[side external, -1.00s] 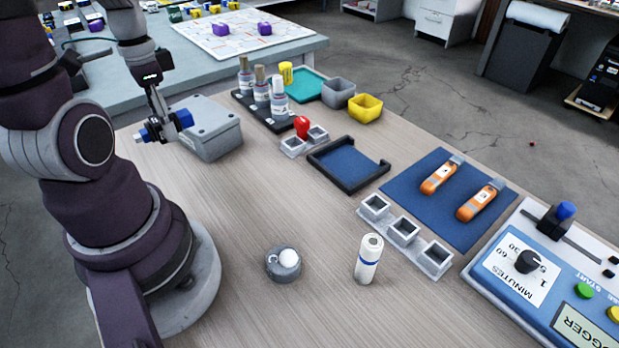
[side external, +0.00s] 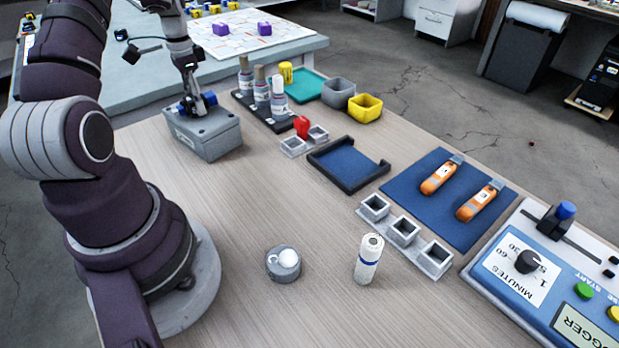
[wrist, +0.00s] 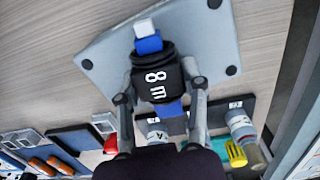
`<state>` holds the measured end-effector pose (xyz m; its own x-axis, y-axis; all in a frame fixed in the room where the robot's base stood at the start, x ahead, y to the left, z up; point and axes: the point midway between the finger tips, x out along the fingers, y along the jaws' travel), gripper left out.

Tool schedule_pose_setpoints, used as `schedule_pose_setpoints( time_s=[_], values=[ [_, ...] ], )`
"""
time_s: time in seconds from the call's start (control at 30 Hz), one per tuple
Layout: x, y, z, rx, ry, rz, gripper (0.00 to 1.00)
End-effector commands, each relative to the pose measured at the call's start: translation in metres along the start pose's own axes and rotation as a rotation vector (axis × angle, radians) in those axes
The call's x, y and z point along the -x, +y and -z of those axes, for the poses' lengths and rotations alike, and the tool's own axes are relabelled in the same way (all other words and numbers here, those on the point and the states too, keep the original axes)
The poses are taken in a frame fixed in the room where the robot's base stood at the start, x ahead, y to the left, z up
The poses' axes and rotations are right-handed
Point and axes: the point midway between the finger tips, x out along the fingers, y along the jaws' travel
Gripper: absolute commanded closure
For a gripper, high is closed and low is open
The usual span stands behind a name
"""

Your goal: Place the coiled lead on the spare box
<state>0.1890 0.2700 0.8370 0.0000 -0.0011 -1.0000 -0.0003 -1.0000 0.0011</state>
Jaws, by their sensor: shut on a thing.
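The coiled lead (wrist: 157,82) is a black coil marked "8 m" with blue parts and a pale tip. My gripper (wrist: 161,90) is shut on it, one finger on each side. In the side external view, my gripper (side external: 198,106) and the mostly hidden blue part of the lead (side external: 184,104) are over the top of the spare box (side external: 205,138), a grey box with dark corner spots. The box lid also shows behind the lead in the wrist view (wrist: 200,40). I cannot tell whether the lead touches the lid.
A black rack (side external: 242,100) with several bottles stands right of the box. Beyond are a teal tray (side external: 310,88), a grey bin (side external: 338,92) and a yellow bin (side external: 366,107). The wooden table (side external: 225,200) in front of the box is clear.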

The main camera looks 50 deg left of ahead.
Motion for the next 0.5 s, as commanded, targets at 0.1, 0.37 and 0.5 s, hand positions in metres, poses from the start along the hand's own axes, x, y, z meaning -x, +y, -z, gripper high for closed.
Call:
schedule_pose_setpoints(
  time_s=[0.1, 0.37, 0.5],
  values=[
    [0.0005, -0.0001, 0.0001, 0.000, 0.000, 0.001, 0.95],
    [-0.0023, -0.0001, 0.0001, -0.001, 0.001, 0.001, 0.43],
    [-0.0022, -0.0001, 0.0001, 0.000, 0.001, 0.001, 0.31]
  ],
)
